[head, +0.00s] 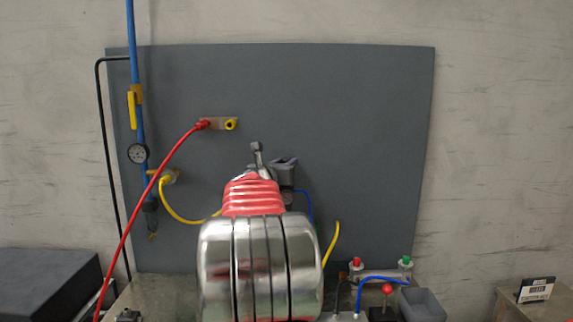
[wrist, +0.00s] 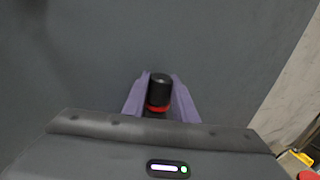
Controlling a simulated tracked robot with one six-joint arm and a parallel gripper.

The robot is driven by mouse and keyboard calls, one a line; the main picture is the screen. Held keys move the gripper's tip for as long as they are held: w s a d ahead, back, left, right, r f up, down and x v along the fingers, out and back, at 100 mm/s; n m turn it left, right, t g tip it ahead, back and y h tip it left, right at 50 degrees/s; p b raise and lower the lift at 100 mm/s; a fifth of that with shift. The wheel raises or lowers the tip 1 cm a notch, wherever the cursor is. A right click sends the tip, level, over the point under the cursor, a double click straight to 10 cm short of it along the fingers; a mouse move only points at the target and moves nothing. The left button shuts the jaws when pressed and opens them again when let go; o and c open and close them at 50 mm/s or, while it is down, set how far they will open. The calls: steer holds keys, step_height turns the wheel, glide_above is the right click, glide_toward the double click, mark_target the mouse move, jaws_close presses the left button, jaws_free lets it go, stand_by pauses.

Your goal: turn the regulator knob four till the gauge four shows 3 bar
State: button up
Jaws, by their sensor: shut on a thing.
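In the wrist view, a black knob (wrist: 160,84) with a red ring stands between the two purple fingers of my gripper (wrist: 158,95). The fingers are shut on it, one on each side. No number shows on the knob. In the head view my own arm covers the middle of the panel and hides the knob. A small round gauge (head: 138,153) with a dark face sits on the blue pipe at the left. Its reading is too small to tell, and I cannot tell whether it is gauge four.
The grey panel (head: 370,130) stands behind my arm. A red hose (head: 150,190) and a yellow hose (head: 180,214) hang at the left. A fixture with a red button (head: 356,262) and a green button (head: 406,261) stands at the lower right, near a grey bin (head: 424,305).

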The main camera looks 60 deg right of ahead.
steer(key=shift+w+t, duration=0.2)
steer(key=shift+t, duration=0.1)
steer(key=o, duration=0.8)
steer(key=shift+o, duration=1.2)
steer(key=s+a, duration=0.1)
steer(key=a, duration=1.2)
steer(key=shift+s+a, duration=0.35)
steer(key=shift+a, duration=0.05)
